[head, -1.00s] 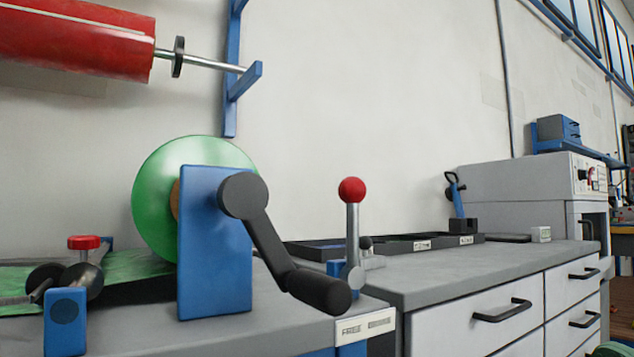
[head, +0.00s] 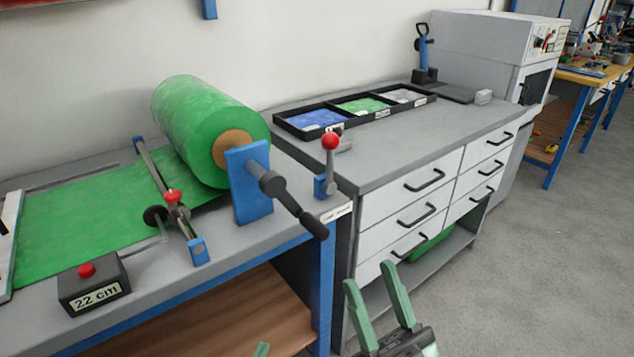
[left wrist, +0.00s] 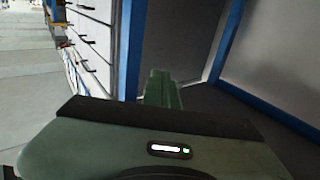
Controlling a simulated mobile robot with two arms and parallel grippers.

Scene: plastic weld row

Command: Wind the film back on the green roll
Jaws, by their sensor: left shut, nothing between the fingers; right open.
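The green roll (head: 210,130) sits on its blue bracket (head: 248,184) on the bench, with a black crank handle (head: 290,205) at its near end. Green film (head: 80,215) lies flat on the bench, reaching from under the roll leftward beneath a metal rail. My right gripper (head: 369,275) is open and empty, low in front of the drawers and below the crank. Only a fingertip of my left gripper (head: 261,349) shows at the bottom edge of the head view. In the left wrist view its fingers (left wrist: 161,90) are together, with nothing between them. No gripper touches the roll or crank.
A red-ball lever (head: 330,165) stands right of the crank. A rail with a red knob (head: 173,197) crosses the film. A "22 cm" box (head: 93,288) with a red button stands at the bench front. A drawer cabinet (head: 410,208) adjoins the bench; grey floor to its right is clear.

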